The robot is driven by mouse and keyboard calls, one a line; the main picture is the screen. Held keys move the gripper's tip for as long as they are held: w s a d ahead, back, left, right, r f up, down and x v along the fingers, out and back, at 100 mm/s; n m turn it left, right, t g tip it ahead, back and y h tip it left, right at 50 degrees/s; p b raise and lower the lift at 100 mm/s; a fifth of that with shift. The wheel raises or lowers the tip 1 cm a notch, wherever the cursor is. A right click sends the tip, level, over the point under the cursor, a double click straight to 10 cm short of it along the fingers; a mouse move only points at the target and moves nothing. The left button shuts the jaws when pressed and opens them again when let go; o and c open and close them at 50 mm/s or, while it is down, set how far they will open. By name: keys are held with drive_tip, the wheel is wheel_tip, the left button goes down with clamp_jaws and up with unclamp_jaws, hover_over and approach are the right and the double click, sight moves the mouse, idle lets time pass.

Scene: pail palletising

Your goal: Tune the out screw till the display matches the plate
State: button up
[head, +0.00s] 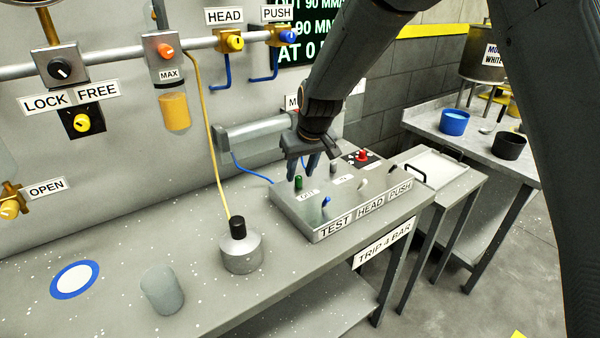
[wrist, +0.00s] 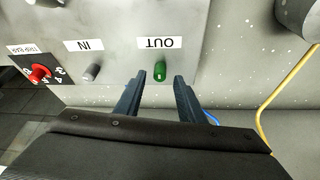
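The out screw is a green knob (wrist: 160,71) under the OUT label (wrist: 160,42) in the wrist view. It also shows in the head view (head: 298,183), on the top of a grey box. My gripper (wrist: 160,82) is open, one fingertip on each side of the green knob and not visibly touching it. In the head view my gripper (head: 302,165) is just above the box. A dark display (head: 308,30) with green text, reading about OUT 90 MM, is partly cut off and hidden by my arm. I cannot tell which sign is the plate.
The grey box (head: 320,236) carries TEST, HEAD and PUSH labels. A grey IN knob (wrist: 92,72) and a red knob (wrist: 39,73) are beside the OUT knob.

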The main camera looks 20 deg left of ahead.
drive_tip(key=shift+x, duration=1)
clamp_jaws()
drive_tip(key=shift+m+p, duration=0.3)
drive_tip(key=shift+p, duration=0.3)
unclamp_jaws()
drive_tip(key=shift+r, duration=0.1)
drive_tip(key=b+v, duration=0.2)
drive_tip(key=v, duration=0.5)
drive_tip(key=shift+s+r, duration=0.3)
